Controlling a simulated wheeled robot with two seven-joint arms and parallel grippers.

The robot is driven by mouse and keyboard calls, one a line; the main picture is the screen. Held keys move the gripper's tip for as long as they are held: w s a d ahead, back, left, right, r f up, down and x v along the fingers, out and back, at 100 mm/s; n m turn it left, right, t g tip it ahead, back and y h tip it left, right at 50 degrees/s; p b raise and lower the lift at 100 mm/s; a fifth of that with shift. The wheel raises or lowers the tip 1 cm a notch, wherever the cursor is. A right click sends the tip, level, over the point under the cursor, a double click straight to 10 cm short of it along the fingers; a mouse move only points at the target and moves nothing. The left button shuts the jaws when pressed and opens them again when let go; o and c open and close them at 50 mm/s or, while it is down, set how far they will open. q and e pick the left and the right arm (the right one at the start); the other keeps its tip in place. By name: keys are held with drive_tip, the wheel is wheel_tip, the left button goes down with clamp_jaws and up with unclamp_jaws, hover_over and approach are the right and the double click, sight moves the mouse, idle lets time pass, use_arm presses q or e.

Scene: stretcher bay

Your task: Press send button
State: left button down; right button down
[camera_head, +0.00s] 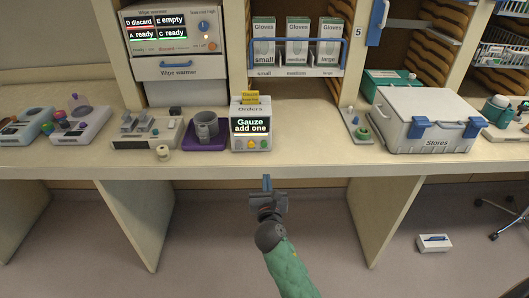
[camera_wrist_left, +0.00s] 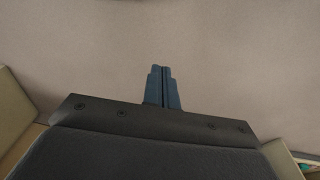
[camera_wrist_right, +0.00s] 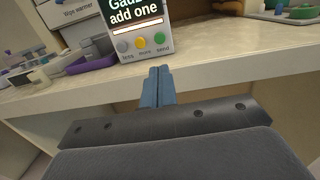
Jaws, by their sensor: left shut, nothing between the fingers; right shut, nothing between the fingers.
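The send button is a green round button (camera_wrist_right: 160,39) at the right of a row on the white Orders box (camera_wrist_right: 183,12); a yellow one and a grey one sit left of it. In the head view the Orders box (camera_head: 250,109) stands near the counter's front edge, its screen reading "Gauze add one". My right gripper (camera_head: 267,179) is shut and empty, in front of the counter edge, below and apart from the box. In the right wrist view its blue fingertips (camera_wrist_right: 159,70) point toward the buttons. My left gripper (camera_wrist_left: 161,70) is shut and empty over bare floor, outside the head view.
A purple tray with a grey cup (camera_head: 206,125) stands just left of the box. A white roll (camera_head: 163,153) lies near the counter (camera_head: 300,161) edge. The counter right of the box is clear up to a small tray (camera_head: 357,126) and the Stores case (camera_head: 430,105).

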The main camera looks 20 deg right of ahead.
sight(264, 145)
drive_tip(key=shift+w, duration=0.1)
